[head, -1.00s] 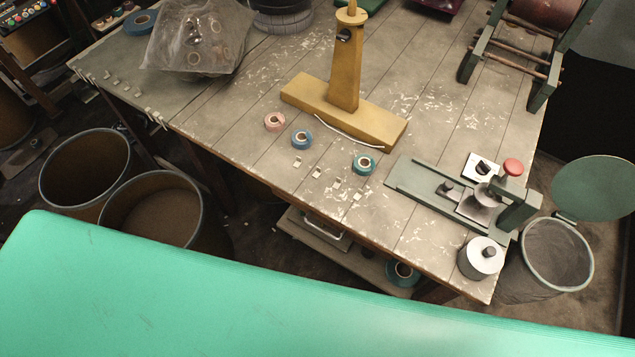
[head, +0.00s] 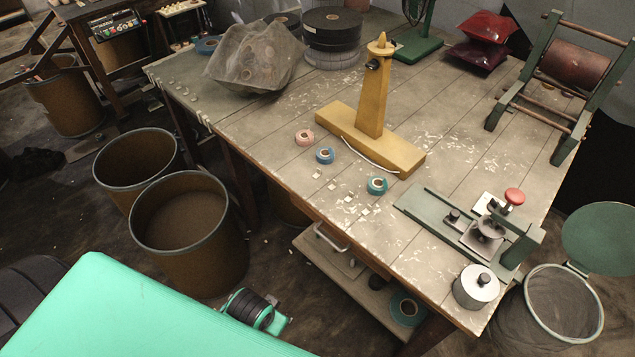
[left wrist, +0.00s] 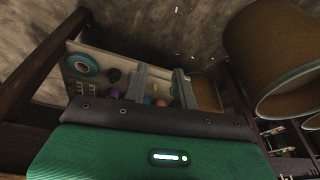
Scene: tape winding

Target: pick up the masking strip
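A thin white curved strip (head: 370,155), which looks like the masking strip, lies along the front edge of the yellow stand's base (head: 400,156) on the workbench. Nothing touches it but the stand and the bench. My left gripper (left wrist: 160,74) shows only in the left wrist view. Its two grey fingers are apart with nothing seen held between them, and they point towards a low shelf with tape rolls, away from the strip. My right gripper is in neither view.
Pink (head: 305,138), blue (head: 325,155) and teal (head: 377,186) tape rolls sit in front of the stand. A green press (head: 455,220) and a metal cylinder (head: 476,287) are at right. Brown bins (head: 190,235) stand left of the workbench (head: 270,150).

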